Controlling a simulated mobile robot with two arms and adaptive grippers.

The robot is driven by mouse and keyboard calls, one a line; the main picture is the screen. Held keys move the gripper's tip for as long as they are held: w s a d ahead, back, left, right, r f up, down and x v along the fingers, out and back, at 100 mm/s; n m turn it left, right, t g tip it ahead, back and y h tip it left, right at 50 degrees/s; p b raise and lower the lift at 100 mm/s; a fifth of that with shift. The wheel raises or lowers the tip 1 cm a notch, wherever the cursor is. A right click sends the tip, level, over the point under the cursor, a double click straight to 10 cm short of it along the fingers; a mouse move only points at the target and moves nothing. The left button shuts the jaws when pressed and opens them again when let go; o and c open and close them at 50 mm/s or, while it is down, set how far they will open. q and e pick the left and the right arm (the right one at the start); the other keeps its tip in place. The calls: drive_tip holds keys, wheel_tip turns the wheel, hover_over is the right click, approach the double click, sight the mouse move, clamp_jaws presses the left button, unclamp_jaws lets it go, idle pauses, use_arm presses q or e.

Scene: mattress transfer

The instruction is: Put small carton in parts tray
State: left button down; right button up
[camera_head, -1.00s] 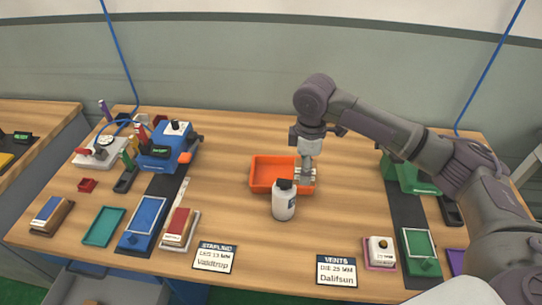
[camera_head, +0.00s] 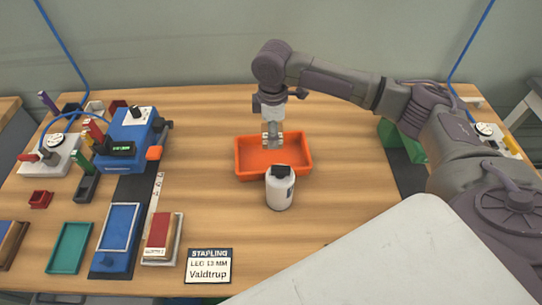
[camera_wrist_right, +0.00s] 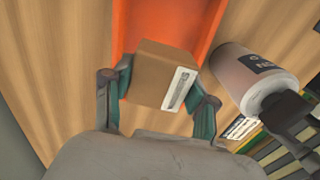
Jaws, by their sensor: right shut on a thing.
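The parts tray is an orange open bin (camera_head: 246,160) in the middle of the bench; it also fills the top of the right wrist view (camera_wrist_right: 190,22). The small carton (camera_wrist_right: 152,70), brown with a white label, sits between the two fingers of my right gripper (camera_wrist_right: 160,88). In the head view my right gripper (camera_head: 272,138) points down over the middle of the tray; I cannot make out the carton there. The carton's height above the tray floor is hard to tell. My left gripper does not show.
A white bottle with a black cap (camera_head: 280,188) stands close against the tray's front side; it also shows in the wrist view (camera_wrist_right: 255,75). A blue device (camera_head: 128,140) and several small trays lie to the left. A label card (camera_head: 209,266) lies in front.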

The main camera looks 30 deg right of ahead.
drive_tip(key=f, duration=0.3)
drive_tip(key=shift+w, duration=0.2)
hover_over(272, 160)
wheel_tip(272, 160, down, 4)
drive_tip(key=shift+f+p, duration=0.2)
drive_tip(key=shift+p, duration=0.1)
drive_tip(key=shift+w+f, duration=0.1)
drive_tip(key=shift+f, duration=0.4)
drive_tip(key=o, duration=1.3)
drive_tip(key=shift+f, duration=0.1)
drive_tip(key=shift+c, duration=0.2)
wheel_tip(272, 160, up, 12)
drive_tip(key=shift+r+b, duration=0.15)
drive_tip(key=shift+b, duration=0.4)
